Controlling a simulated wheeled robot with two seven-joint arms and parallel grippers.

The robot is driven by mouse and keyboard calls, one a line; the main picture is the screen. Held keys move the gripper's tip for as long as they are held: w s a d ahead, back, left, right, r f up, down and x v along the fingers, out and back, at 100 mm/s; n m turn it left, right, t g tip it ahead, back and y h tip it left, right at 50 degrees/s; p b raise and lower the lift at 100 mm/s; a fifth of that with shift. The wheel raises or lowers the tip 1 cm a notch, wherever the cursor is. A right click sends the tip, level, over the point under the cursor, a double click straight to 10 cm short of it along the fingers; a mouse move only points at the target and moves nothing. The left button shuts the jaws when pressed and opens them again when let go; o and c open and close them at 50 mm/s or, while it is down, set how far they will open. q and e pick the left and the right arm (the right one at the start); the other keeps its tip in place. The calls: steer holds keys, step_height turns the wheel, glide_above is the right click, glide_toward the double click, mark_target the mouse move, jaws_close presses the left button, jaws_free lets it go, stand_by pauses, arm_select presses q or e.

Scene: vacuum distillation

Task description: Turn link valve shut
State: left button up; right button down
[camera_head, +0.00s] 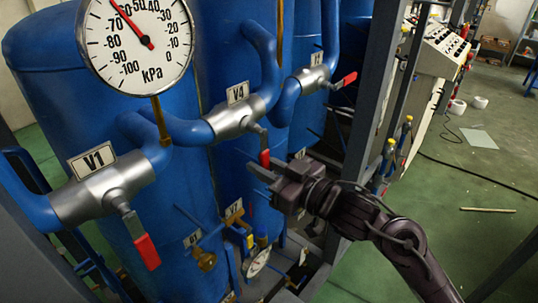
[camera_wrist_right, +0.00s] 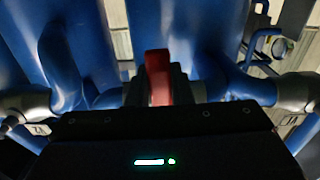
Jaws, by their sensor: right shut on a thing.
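The grey metal valve labelled V4 (camera_head: 238,115) sits in the blue pipe between the tanks in the head view. Its red-tipped handle (camera_head: 264,158) hangs down from the valve body. My right gripper (camera_head: 264,172) reaches in from the right at the handle's lower end. In the right wrist view the red handle (camera_wrist_right: 158,78) stands upright at the middle between the dark fingers, and the gripper is shut on it. The fingers hide part of the handle. My left gripper is not in view.
Valve V1 (camera_head: 105,188), with its red handle (camera_head: 147,250), is at the lower left. Another red-handled valve (camera_head: 312,78) is farther back. A kPa gauge (camera_head: 138,42) stands in front. A grey frame post (camera_head: 372,95) rises close beside my right arm. Green floor lies right.

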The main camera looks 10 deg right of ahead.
steer(key=shift+s+a+m, duration=0.1)
steer(key=shift+a+m, duration=0.05)
steer(key=shift+m, duration=0.15)
steer(key=c, duration=1.3)
jaws_free()
steer(key=shift+s+f, duration=0.1)
steer(key=shift+s, duration=0.1)
steer(key=shift+b+v, duration=1.3)
steer(key=shift+v, duration=2.45)
